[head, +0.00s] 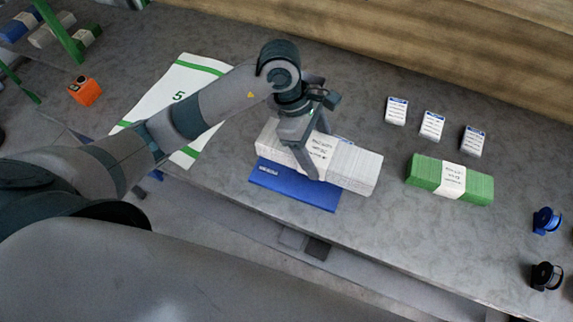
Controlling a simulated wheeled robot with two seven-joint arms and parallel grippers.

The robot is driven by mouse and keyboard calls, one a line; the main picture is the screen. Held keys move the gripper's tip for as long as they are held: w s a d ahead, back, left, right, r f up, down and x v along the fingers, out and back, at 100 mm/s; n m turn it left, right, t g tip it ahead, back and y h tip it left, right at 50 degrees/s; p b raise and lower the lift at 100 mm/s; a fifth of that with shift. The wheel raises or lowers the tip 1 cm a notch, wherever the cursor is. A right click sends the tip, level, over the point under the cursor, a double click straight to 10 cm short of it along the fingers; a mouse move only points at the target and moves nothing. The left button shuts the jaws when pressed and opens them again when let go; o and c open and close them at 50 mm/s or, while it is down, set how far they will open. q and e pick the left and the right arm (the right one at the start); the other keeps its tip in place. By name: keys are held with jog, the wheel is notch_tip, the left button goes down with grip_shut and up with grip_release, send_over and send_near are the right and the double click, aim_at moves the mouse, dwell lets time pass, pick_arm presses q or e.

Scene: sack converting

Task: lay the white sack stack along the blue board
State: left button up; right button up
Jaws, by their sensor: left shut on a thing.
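The white sack stack (354,167) is a long white bundle with a printed band, just behind the blue board and running roughly along its length. Its right end reaches past the board's right end. The blue board (292,191) lies flat near the table's front edge. My left gripper (310,158) comes down from above and is shut on the white sack stack near its middle, hiding part of it. I cannot tell whether the stack rests on the table or is slightly above it. My right gripper does not show.
A green banded stack (424,172) lies to the right. Several white labelled cards (432,125) stand behind it. Blue (546,220) and black (546,275) spools are at the far right. A white sheet marked 5 (187,83) and an orange box (85,91) are left.

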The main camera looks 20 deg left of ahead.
aim_at(285, 160)
pick_arm(q)
jog(key=a+f, duration=0.1)
jog(key=a, duration=0.1)
jog(key=s+a+f+p, duration=0.1)
jog(key=a, duration=0.1)
jog(key=s+a+f+p, duration=0.1)
jog(key=a, duration=0.1)
jog(key=shift+a+f, duration=0.1)
jog(key=shift+f, duration=0.15)
jog(key=shift+s+a+f, duration=0.15)
jog(key=shift+a+f, duration=0.25)
jog(key=shift+a, duration=0.05)
jog(key=shift+f+p, duration=0.45)
jog(key=shift+p, duration=0.2)
notch_tip(285, 160, down, 2)
jog(key=shift+p, duration=0.5)
jog(key=shift+f, duration=0.5)
